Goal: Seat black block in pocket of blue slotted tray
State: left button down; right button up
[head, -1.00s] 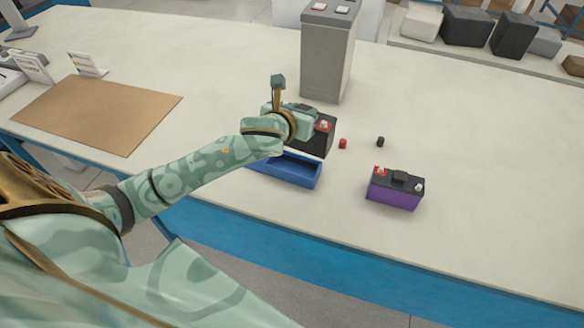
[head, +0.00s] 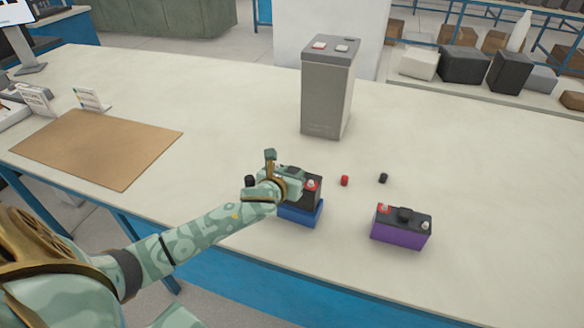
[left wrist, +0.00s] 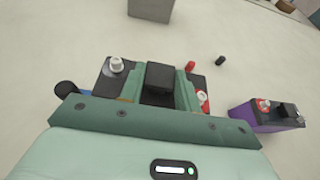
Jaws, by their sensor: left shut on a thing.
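The black block (head: 312,196) is a battery-like box with a red terminal and a pale terminal on top. My left gripper (head: 291,180) is shut on the raised black grip in the middle of its top, seen between the two green fingers in the left wrist view (left wrist: 160,80). The block is upright, directly at the blue slotted tray (head: 302,214), whose blue front wall shows below it. The gripper and forearm cover the tray's left part. How deep the block sits in the pocket cannot be told. My right gripper is not in view.
A purple battery (head: 400,237) stands to the right. A red cap (head: 344,181) and a black cap (head: 383,178) lie behind it. Another small black piece (head: 250,181) is left of the gripper. A tall grey box (head: 327,100) stands behind; a brown mat (head: 95,150) lies left.

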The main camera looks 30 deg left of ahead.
aim_at(308, 202)
pick_arm(q)
jog(key=f, duration=0.1)
jog(key=f+b, duration=0.1)
jog(key=f, duration=0.1)
jog(key=f+b, duration=0.1)
jog(key=shift+s+d+f, duration=0.25)
jog(key=shift+s+f, duration=0.05)
jog(key=shift+f, duration=0.05)
jog(key=shift+w+a+f, duration=0.15)
jog(key=shift+w+f, duration=0.05)
jog(key=shift+f, duration=0.05)
jog(key=shift+w+r, duration=0.1)
jog(key=c, duration=1)
grip_release()
